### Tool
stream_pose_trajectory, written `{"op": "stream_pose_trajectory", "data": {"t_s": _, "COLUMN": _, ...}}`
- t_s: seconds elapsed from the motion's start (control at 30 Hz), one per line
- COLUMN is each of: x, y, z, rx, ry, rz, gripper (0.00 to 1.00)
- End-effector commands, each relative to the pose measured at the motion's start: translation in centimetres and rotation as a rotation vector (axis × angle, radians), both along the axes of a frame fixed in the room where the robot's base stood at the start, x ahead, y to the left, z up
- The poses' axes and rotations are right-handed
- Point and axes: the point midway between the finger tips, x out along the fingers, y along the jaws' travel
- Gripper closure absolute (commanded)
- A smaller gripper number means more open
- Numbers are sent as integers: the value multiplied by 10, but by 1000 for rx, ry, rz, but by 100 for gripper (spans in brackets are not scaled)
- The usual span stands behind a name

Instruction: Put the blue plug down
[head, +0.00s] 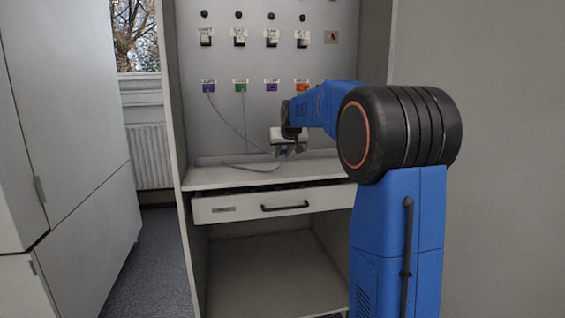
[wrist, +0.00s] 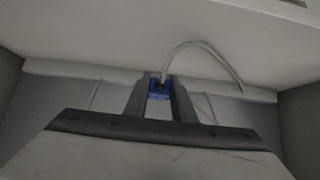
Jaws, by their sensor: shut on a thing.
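The blue plug (wrist: 159,90) sits between the two fingers of my gripper (wrist: 160,100) in the wrist view, with a grey cable (wrist: 205,46) curving from it to the right. My gripper is shut on it. In the head view my gripper (head: 287,150) hangs just above the shelf (head: 330,170) of the cabinet, in front of the back panel. The plug is too small there to make out clearly. Whether it touches the shelf cannot be told.
The back panel (head: 258,125) carries switches and a row of coloured sockets, with a purple plug (head: 208,87) and a green plug (head: 241,87) on cables. A loose cable (head: 250,168) lies on the shelf. A drawer (head: 270,206) with a dark handle is below, slightly open.

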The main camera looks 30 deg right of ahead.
Motion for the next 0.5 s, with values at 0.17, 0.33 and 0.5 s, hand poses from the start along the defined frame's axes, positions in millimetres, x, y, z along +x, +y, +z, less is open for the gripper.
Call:
{"op": "stream_pose_trajectory", "data": {"t_s": 0.17, "x": 0, "y": 0, "z": -22, "rx": 1, "ry": 3, "rz": 0, "gripper": 92}}
{"op": "stream_pose_trajectory", "data": {"t_s": 0.33, "x": 0, "y": 0, "z": -34, "rx": 0, "ry": 1, "rz": 0, "gripper": 92}}
{"op": "stream_pose_trajectory", "data": {"t_s": 0.5, "x": 0, "y": 0, "z": -34, "rx": 0, "ry": 0, "rz": 0, "gripper": 92}}
